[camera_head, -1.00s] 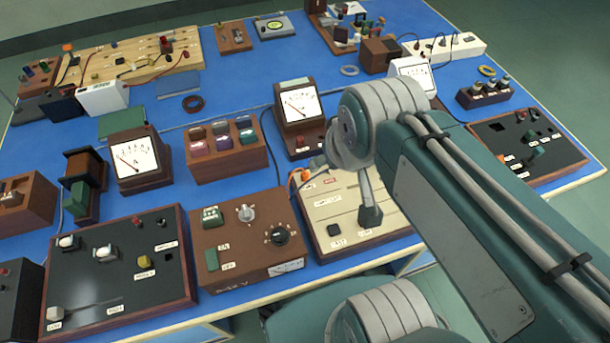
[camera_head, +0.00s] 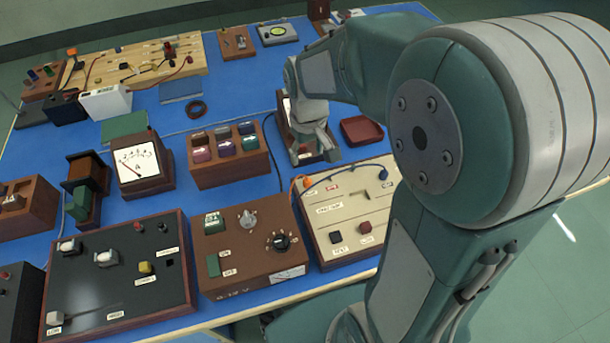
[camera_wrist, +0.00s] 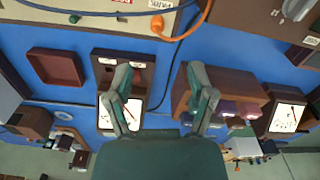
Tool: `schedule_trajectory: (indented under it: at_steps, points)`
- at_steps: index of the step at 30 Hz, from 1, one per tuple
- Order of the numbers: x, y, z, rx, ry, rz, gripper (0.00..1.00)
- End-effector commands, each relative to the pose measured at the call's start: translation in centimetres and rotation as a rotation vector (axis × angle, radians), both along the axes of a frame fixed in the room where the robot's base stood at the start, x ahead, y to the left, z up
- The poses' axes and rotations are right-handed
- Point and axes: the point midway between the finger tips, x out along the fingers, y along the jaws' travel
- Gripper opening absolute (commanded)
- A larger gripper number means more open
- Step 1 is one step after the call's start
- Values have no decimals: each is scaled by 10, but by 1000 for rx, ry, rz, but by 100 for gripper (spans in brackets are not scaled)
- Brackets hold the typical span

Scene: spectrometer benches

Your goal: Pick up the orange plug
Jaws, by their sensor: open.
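The orange plug (camera_head: 307,182) sits at the back left corner of the cream panel box (camera_head: 342,224). In the wrist view the orange plug (camera_wrist: 157,25) is near the top middle, at the edge of the cream panel, with an orange cable running from it. My gripper (camera_wrist: 160,85) is open and empty, its two fingers apart and pointing toward the plug's side of the picture. The plug lies beyond the fingertips, apart from them. In the head view my gripper (camera_head: 315,152) is behind the cream panel, in front of a dark meter box that it partly hides.
A brown block with coloured plugs (camera_head: 228,158) stands left of my gripper. A brown 0-12 V box (camera_head: 245,240) stands left of the cream panel. An empty red tray (camera_head: 362,131) is right of my gripper. A blue cable (camera_wrist: 90,10) crosses the cream panel.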

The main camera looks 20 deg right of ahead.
Motion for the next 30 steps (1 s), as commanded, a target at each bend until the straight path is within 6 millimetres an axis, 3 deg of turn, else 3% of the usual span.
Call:
schedule_trajectory:
  at_steps: [5,12,17,24,30]
  points:
    - [2,0,-15,0,13,5,71]
    - [2,0,-52,0,12,5,71]
    - [3,-1,-64,0,11,4,71]
    - [6,-3,-100,0,13,4,71]
    - [7,-2,-112,0,8,4,71]
